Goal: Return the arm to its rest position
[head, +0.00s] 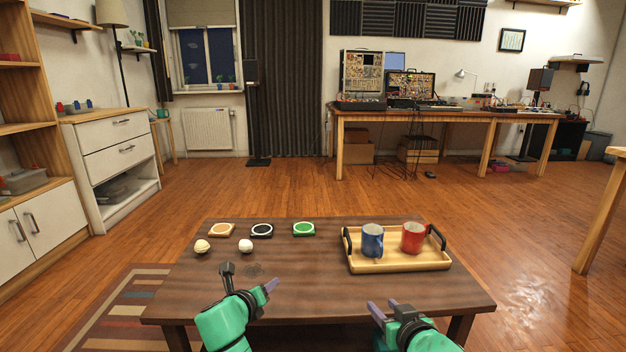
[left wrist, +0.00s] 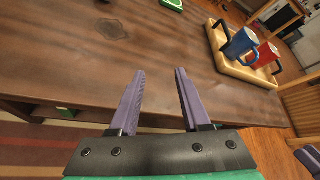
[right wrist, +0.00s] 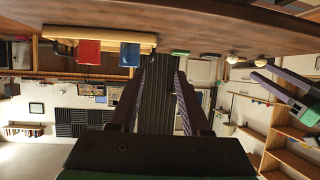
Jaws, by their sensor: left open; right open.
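My left gripper (head: 270,286) is green with purple fingers. It is open and empty above the front of the low dark wooden table (head: 320,285). In the left wrist view its two fingers (left wrist: 158,98) stand apart with bare wood between them. My right gripper (head: 383,308) is at the table's front edge, right of the left one, in front of the wooden tray (head: 372,265). In the right wrist view its fingers (right wrist: 156,95) are apart with nothing between them. That view is upside down.
The tray holds a blue mug (head: 372,240) and a red mug (head: 413,238). The table's middle is clear.

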